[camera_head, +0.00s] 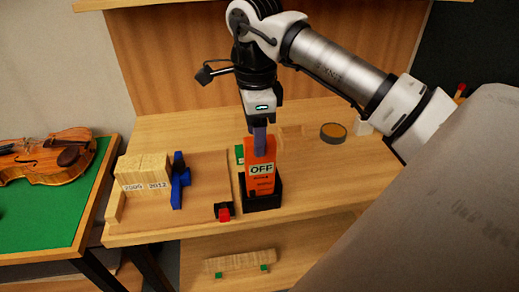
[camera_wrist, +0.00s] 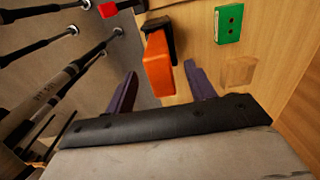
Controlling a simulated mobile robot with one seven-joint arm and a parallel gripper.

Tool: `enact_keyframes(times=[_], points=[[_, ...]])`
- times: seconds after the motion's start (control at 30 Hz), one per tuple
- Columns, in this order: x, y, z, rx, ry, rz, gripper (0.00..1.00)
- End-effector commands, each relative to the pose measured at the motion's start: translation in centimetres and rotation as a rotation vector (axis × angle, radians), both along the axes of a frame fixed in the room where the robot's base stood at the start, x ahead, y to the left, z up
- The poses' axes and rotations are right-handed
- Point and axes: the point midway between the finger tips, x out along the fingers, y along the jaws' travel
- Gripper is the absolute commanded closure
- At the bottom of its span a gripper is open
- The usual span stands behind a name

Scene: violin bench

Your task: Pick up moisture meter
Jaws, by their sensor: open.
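The moisture meter (camera_head: 261,172) is an orange handheld device with a display reading OFF. It stands upright in a black holder (camera_head: 263,197) near the bench's front edge. In the wrist view the orange meter (camera_wrist: 159,63) and the black holder (camera_wrist: 158,24) show ahead of my gripper, between the lines of the two fingers. My gripper (camera_head: 259,140) is above the meter, pointing down, and in the head view a finger overlaps the meter's top. In the wrist view my gripper (camera_wrist: 160,85) is open with its dark fingers apart. I cannot tell whether either finger touches the meter.
Left of the meter are wood blocks (camera_head: 145,170) marked with years, a blue clamp (camera_head: 180,181) and a red-black item (camera_head: 224,211). A green block (camera_wrist: 229,24) lies close beside the holder. A round tin (camera_head: 333,132) sits back right. A violin (camera_head: 48,159) lies far left.

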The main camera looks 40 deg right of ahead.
Motion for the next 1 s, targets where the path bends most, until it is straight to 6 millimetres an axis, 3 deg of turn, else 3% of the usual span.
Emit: enact_keyframes(times=[0.23,0.5,0.77,1.0], points=[[-0.1,-0.2,-2.0,0.000,0.000,-0.001,0.45],[-0.5,-0.6,-5.9,0.001,-0.001,0.000,0.45],[-0.4,-0.6,-6.0,0.001,-0.001,0.000,0.45],[-0.4,-0.6,-6.0,0.001,-0.001,0.000,0.74]])
